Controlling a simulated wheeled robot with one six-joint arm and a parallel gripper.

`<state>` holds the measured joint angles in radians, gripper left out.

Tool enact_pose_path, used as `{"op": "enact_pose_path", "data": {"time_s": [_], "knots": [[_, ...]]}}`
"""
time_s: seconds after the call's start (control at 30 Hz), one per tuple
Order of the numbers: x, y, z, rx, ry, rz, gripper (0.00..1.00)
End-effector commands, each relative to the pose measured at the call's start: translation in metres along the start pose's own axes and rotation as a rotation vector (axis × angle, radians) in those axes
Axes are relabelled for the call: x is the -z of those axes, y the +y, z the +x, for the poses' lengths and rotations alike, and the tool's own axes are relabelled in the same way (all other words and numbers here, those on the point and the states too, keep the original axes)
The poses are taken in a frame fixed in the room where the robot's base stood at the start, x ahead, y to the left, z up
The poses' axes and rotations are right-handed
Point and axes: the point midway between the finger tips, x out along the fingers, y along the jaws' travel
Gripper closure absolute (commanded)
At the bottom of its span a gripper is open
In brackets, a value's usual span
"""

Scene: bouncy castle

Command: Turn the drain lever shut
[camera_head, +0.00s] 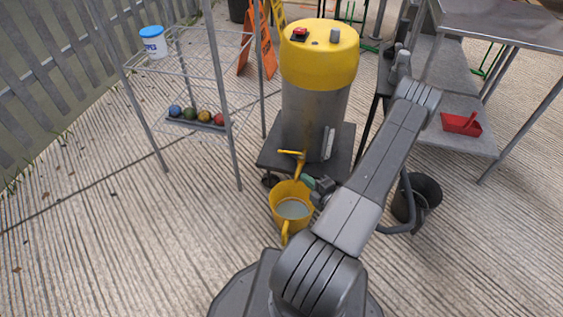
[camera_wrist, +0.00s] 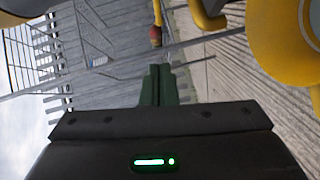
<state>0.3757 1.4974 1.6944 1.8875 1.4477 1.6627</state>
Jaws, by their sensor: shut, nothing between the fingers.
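The yellow drain lever (camera_head: 292,153) shows in the head view low on the front of a grey drum with a yellow top (camera_head: 318,65). Its short bar lies roughly level, above a yellow downward spout (camera_head: 300,170). My gripper (camera_head: 308,183), with green fingers, is shut and empty, just below and right of the lever and close to the spout. In the wrist view the shut fingers (camera_wrist: 160,85) point toward a thin yellow bar (camera_wrist: 157,12), which looks like the lever. A thicker yellow pipe (camera_wrist: 207,14) is to its right. I cannot tell whether anything touches.
A yellow bucket (camera_head: 279,202) with cloudy liquid stands below the spout; its side shows at right in the wrist view (camera_wrist: 280,45). A wire shelf (camera_head: 180,75) with coloured balls is left. A black bucket (camera_head: 425,190) and metal table (camera_head: 500,25) are right.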

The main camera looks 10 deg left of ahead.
Motion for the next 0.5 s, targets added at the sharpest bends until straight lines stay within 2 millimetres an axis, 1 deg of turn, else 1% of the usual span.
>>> {"op": "enact_pose_path", "data": {"time_s": [0.07, 0.17, 0.27, 0.5], "knots": [[-0.001, -0.001, 0.003, 0.000, -0.001, -0.001, 1.00], [-0.001, -0.001, 0.014, 0.000, 0.002, -0.002, 1.00], [0.000, -0.002, 0.029, 0.000, 0.004, -0.003, 1.00], [0.000, -0.002, 0.075, -0.001, 0.004, -0.004, 1.00]]}}
